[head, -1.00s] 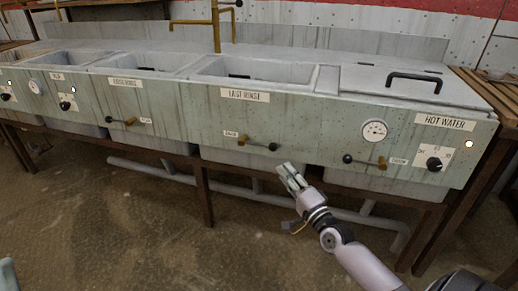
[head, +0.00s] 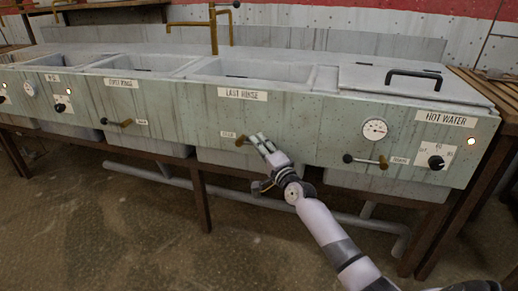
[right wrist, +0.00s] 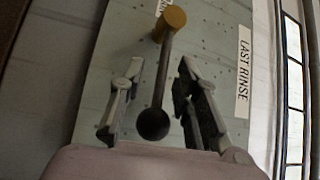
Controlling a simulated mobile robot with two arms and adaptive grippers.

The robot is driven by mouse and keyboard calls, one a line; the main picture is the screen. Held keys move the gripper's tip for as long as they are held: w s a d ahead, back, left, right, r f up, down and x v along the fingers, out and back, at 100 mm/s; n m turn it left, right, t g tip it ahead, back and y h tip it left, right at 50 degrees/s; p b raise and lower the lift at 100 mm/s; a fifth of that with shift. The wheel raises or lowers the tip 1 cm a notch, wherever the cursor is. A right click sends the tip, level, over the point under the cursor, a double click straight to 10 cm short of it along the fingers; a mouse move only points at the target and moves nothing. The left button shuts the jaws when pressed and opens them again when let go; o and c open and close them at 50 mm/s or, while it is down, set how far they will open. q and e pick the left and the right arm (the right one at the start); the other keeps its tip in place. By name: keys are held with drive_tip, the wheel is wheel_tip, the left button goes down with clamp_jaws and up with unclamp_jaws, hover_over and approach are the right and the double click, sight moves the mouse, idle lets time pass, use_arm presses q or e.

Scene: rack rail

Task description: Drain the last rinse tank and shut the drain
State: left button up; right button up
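The last rinse tank (head: 205,74) is an open basin in the counter, above the LAST RINSE label (head: 243,94). Its drain lever has a brass pivot (head: 241,141) on the front panel. My right gripper (head: 262,142) is at this lever and hides the knob end in the head view. In the right wrist view the dark lever (right wrist: 163,75) with its black ball knob (right wrist: 153,124) lies between the two spread fingers. The gripper is open, with gaps visible on both sides of the lever. The water level is not clear. My left gripper is out of view.
To the right are a gauge (head: 375,130), another drain lever (head: 365,160) and the HOT WATER dial (head: 436,162). Another lever (head: 116,122) is on the left. A pipe (head: 240,196) and frame legs run below the tanks.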

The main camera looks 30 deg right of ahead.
drive_tip(key=shift+w, duration=0.2)
drive_tip(key=shift+c, duration=0.5)
drive_tip(key=c, duration=0.5)
clamp_jaws()
drive_tip(key=shift+f, duration=0.15)
